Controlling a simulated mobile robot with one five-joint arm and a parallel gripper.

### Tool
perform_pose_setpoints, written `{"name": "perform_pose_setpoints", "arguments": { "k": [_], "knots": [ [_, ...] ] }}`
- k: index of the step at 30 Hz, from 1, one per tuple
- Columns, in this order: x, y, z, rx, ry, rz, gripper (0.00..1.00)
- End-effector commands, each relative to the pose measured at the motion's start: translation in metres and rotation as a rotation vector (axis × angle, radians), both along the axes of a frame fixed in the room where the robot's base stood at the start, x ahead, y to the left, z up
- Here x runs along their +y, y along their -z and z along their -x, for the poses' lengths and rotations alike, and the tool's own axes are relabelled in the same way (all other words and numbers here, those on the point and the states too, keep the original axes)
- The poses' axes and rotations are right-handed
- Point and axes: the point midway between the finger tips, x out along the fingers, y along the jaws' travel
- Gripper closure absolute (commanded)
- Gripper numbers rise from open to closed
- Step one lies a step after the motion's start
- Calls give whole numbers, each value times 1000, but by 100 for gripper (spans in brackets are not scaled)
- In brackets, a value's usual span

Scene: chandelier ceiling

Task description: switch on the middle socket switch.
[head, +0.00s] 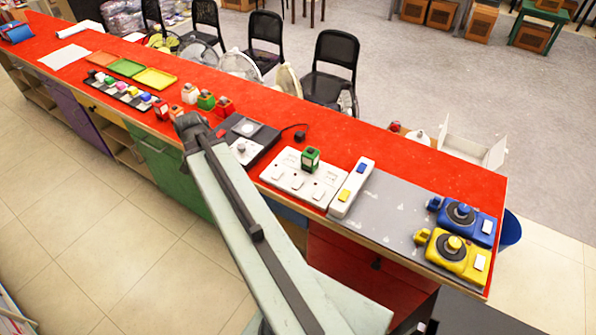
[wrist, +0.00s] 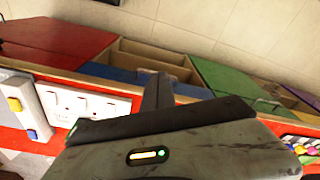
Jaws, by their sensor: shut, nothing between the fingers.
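The white socket panel (head: 304,178) lies on the red counter, with a row of switches along its near side and a green block-like plug on top. Its middle switch (head: 297,184) shows small in the head view; I cannot tell its on or off position. The panel also shows in the wrist view (wrist: 68,92), left of my gripper and partly hidden by my wrist. My gripper (wrist: 157,90) is shut and empty, apart from the panel, with the cabinet fronts behind it.
A white strip with yellow and blue buttons (head: 351,188) stands beside the panel. A black device (head: 248,140) sits on its other side. Blue (head: 468,220) and yellow (head: 455,252) devices stand at the counter's right end. Cabinets with open shelves run below the counter edge.

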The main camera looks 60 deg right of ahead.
Motion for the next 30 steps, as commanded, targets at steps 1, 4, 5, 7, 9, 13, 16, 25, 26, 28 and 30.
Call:
{"name": "perform_pose_setpoints", "arguments": {
  "k": [1, 4, 5, 7, 9, 13, 16, 25, 26, 28, 30],
  "knots": [
    [-34, -10, 18, -3, 78, 3, 100],
    [-92, -19, 58, -5, 210, 10, 100],
    [-108, -21, 72, -4, 245, 12, 100],
    [-140, -26, 102, -2, 321, 13, 100],
    [-165, -31, 130, -1, 387, 13, 100],
    [-194, -35, 169, -1, 471, 13, 100],
    [-204, -36, 185, -1, 503, 13, 100],
    [-206, -36, 189, -1, 511, 13, 100],
    [-206, -36, 189, -1, 511, 13, 100],
    [-206, -35, 188, -1, 510, 13, 100],
    [-207, -31, 188, -1, 510, 13, 100]
  ]
}}
